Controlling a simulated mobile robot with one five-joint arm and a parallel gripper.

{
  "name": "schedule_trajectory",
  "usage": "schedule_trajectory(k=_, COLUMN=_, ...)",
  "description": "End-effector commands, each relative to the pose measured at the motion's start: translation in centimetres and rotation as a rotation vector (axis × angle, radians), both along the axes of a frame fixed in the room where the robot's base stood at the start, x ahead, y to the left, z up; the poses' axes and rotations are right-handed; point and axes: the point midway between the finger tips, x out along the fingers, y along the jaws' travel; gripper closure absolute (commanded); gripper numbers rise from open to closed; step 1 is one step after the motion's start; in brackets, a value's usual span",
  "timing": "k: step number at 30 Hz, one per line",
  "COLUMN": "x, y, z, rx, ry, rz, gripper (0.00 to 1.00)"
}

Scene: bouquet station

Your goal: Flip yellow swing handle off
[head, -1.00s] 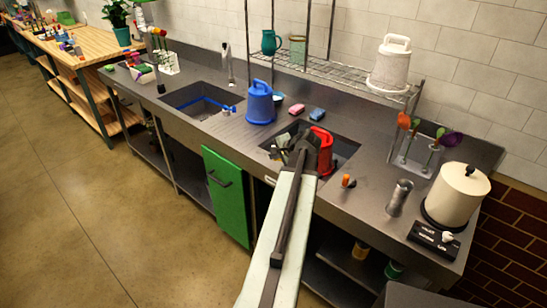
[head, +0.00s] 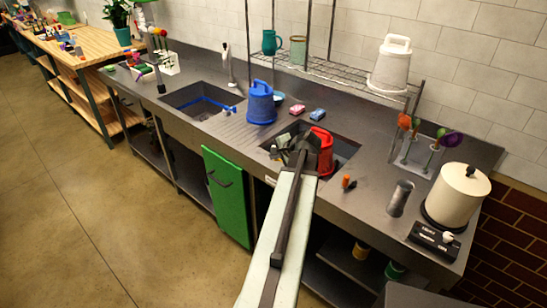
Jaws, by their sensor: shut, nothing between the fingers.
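I cannot make out a clearly yellow swing handle. A small orange piece (head: 347,183) with a dark part beside it sits on the counter right of the right sink (head: 345,150). A small yellow item (head: 361,251) is partly visible below the counter, too small to tell what it is. My gripper (head: 304,150) is over the right sink, shut and empty, beside the red watering can (head: 322,150) and apart from the orange piece. My arm hides part of the counter front and the sink's near edge.
A blue can (head: 261,103) stands between the sinks. A dark cylinder (head: 400,198) and a cream pot (head: 457,196) on a black-fronted base stand to the right. A wire rack (head: 345,75) holds a white can (head: 391,65).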

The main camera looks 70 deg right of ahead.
Motion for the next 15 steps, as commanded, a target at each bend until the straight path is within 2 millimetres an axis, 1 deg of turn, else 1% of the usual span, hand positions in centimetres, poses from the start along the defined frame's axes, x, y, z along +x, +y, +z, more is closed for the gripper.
schedule_trajectory(k=5, x=-0.1, y=0.0, z=0.1, rx=0.0, ry=0.0, rz=0.0, gripper=1.0)
schedule_trajectory(k=8, x=-0.5, y=0.3, z=0.7, rx=0.0, ry=0.0, rz=-0.001, gripper=1.0)
schedule_trajectory(k=11, x=-1.2, y=0.8, z=1.8, rx=0.001, ry=0.0, rz=-0.002, gripper=1.0)
schedule_trajectory(k=15, x=-2.7, y=1.9, z=3.8, rx=0.001, ry=0.0, rz=-0.002, gripper=1.0)
